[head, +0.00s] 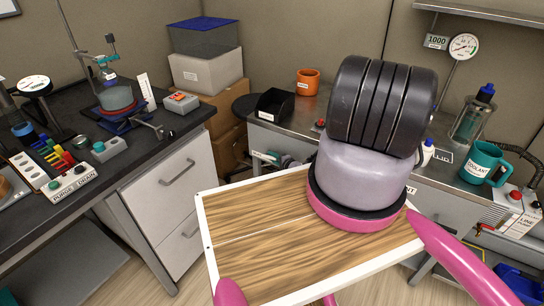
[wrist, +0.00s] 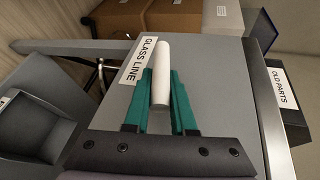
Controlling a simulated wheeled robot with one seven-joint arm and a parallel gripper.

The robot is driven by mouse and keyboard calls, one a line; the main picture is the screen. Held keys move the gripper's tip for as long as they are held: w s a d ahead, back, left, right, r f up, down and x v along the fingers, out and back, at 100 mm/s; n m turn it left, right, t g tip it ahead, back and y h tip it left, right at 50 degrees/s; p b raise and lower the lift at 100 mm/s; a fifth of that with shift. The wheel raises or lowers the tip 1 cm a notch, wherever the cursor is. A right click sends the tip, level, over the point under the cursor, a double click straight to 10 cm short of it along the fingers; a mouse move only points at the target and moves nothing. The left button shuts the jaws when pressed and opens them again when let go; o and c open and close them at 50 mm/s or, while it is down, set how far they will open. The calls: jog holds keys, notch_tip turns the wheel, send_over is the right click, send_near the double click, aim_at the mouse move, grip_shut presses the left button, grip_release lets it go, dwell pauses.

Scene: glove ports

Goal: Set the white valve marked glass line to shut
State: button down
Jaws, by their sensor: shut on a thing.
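The white valve handle (wrist: 163,60) is a plain rounded bar beside a label reading GLASS LINE (wrist: 143,61) in the wrist view. My gripper (wrist: 163,92) has green fingers, one on each side of the handle, shut on its near part. The handle points away from the gripper, roughly upright in the picture. The valve's body and any open or shut marks are hidden or out of view. In the head view, the GLASS LINE label (head: 266,157) shows on the front of the grey bench, and my arm hides most of the valve area.
A black OLD PARTS bin (head: 274,105) and an orange pot (head: 307,82) stand on the grey bench above. Cardboard boxes (head: 222,100) are stacked in the corner. A dark bench (head: 140,140) with lab items is at left. A teal coolant mug (head: 480,162) stands at right.

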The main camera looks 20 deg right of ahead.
jog(key=shift+f+m+t+y, duration=0.3)
jog(key=shift+f+t+y, duration=0.1)
jog(key=shift+t, duration=0.6)
jog(key=c, duration=0.8)
grip_release()
jog(key=shift+a, duration=0.1)
jog(key=shift+o, duration=0.2)
jog(key=f+v, duration=0.1)
jog(key=v, duration=0.9)
jog(key=shift+s+r, duration=0.35)
jog(key=shift+s, duration=0.05)
